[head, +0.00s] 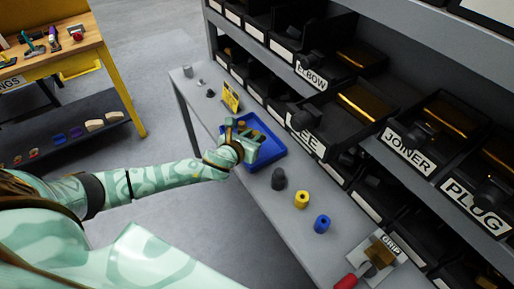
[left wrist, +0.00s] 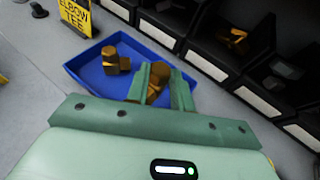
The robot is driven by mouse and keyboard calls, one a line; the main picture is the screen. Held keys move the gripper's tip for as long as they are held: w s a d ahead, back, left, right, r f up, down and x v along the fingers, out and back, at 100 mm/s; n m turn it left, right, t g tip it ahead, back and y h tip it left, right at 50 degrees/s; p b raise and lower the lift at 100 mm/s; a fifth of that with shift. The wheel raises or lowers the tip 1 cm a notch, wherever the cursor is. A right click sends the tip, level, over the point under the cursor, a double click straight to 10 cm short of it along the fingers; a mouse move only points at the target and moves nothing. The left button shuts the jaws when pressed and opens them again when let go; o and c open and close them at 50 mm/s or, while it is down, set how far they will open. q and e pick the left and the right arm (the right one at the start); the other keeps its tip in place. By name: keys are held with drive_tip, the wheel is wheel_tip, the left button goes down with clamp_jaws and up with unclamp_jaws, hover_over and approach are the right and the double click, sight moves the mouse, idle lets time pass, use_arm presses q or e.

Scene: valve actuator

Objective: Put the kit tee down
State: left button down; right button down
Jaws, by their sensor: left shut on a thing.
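My left gripper (head: 250,143) is over the blue tray (head: 272,158) on the grey bench. In the left wrist view its two green fingers (left wrist: 160,90) are shut on the kit tee (left wrist: 158,78), a brass-coloured fitting. The tee is over the right part of the blue tray (left wrist: 88,69); I cannot tell whether it touches the tray floor. Another brass fitting (left wrist: 115,60) lies in the tray to the left of the tee. The fingers hide part of the tee. My right gripper is not in view.
A yellow sign (head: 231,97) reading ELBOW TEE stands behind the tray. Dark, yellow (head: 301,200) and blue (head: 322,223) cylindrical pieces stand on the bench toward the lower right. Shelves of black labelled bins (head: 440,130) rise along the right side.

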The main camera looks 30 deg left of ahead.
use_arm(q)
drive_tip(key=shift+w+d+f+b, duration=0.2)
drive_tip(key=shift+w+f, duration=0.2)
drive_tip(key=shift+f, duration=0.15)
drive_tip(key=shift+w+d+f+b, duration=0.2)
drive_tip(key=shift+w+f, duration=0.2)
drive_tip(key=shift+f, duration=0.15)
drive_tip(key=shift+f+b, duration=0.7)
drive_tip(key=shift+f, duration=0.8)
drive_tip(key=shift+f, duration=0.2)
drive_tip(key=c, duration=1.2)
unclamp_jaws()
drive_tip(key=shift+r, duration=0.3)
drive_tip(key=p+v, duration=0.3)
drive_tip(key=v, duration=0.9)
